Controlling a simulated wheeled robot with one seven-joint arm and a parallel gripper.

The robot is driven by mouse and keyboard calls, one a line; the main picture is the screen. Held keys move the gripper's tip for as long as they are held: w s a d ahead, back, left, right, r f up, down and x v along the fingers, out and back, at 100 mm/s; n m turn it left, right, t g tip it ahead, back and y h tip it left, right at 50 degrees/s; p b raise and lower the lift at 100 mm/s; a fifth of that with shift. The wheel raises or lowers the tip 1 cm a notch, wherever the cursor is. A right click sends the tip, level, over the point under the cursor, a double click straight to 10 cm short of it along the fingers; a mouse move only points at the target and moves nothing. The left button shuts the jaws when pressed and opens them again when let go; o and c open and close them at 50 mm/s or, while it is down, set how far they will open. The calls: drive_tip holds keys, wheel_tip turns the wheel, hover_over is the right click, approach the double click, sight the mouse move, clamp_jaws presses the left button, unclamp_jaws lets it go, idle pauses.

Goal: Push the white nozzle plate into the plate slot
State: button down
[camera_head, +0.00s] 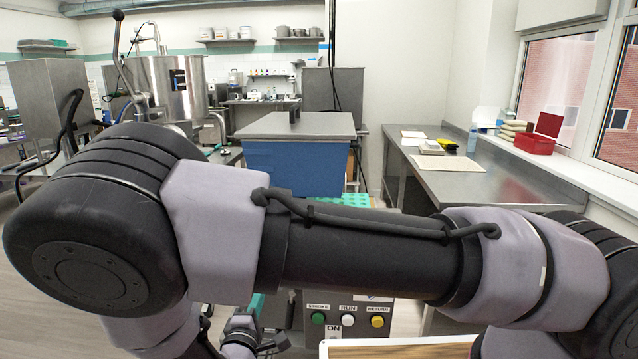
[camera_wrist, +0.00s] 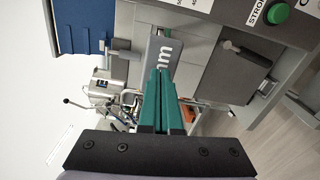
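My gripper (camera_wrist: 160,78) shows in the wrist view with teal fingers close together. They look shut, and I see nothing held between them. The fingertips overlap a grey part marked "mm" (camera_wrist: 166,48) in the picture; whether they touch it I cannot tell. I cannot make out the white nozzle plate or the plate slot in either view. In the head view my arm crosses the middle of the picture and hides much of the machine behind it.
The machine has a blue body (camera_head: 290,168) with a grey top. Its front panel has a green stroke button (camera_head: 318,318), a white button and a yellow return button (camera_head: 377,321). A steel bench (camera_head: 480,180) stands at right. A wood-topped, white-edged surface (camera_head: 400,350) is close below.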

drive_tip(key=shift+w, duration=0.8)
drive_tip(key=w, duration=0.7)
drive_tip(key=shift+d, duration=0.35)
idle(1.5)
drive_tip(key=shift+s, duration=0.1)
